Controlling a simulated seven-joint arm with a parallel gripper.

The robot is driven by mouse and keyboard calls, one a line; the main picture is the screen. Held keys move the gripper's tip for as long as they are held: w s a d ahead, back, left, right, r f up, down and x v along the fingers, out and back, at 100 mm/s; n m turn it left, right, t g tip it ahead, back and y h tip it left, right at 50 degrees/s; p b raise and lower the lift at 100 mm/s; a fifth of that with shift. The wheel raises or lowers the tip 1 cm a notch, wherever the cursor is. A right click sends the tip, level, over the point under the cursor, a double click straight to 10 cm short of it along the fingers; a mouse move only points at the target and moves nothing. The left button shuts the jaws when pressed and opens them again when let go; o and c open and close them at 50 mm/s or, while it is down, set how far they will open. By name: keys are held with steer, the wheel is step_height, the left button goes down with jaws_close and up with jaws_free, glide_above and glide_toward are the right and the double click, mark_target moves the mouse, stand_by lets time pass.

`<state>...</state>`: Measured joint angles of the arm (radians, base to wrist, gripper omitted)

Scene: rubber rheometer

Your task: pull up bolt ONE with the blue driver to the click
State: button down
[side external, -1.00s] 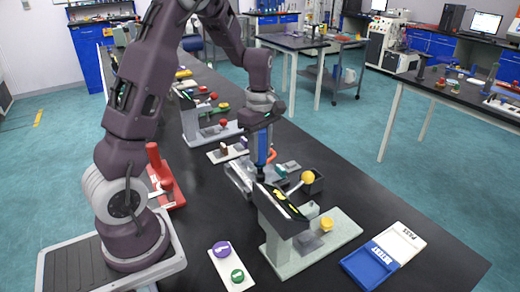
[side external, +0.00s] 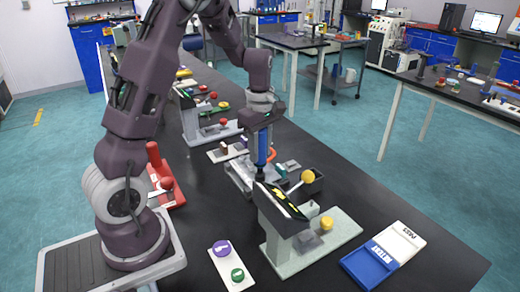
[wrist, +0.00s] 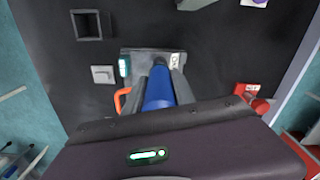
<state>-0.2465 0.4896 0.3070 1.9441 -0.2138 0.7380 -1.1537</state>
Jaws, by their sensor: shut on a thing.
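My gripper (side external: 262,132) is shut on the blue driver (side external: 262,152), which stands about upright with its tip down. In the wrist view the blue driver (wrist: 158,88) sits between the two grey fingers of my gripper (wrist: 158,95). The driver is over the grey metal fixture (side external: 238,178); the fixture (wrist: 140,57) also shows beyond the driver in the wrist view. Bolt ONE cannot be made out; the driver, fingers and the tester in front hide that area. I cannot tell whether the driver's tip touches a bolt.
A tester with a yellow-knobbed lever (side external: 308,176) stands close in front of the fixture. An orange handle (wrist: 120,100), a grey block (wrist: 103,74) and a square bin (wrist: 87,25) are nearby. A red lever stand (side external: 160,180) and a blue-and-white tray (side external: 368,268) stand farther off.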

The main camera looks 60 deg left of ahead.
mark_target(260, 133)
stand_by(0.4)
steer(key=shift+r, duration=2.5)
steer(key=shift+a, duration=0.1)
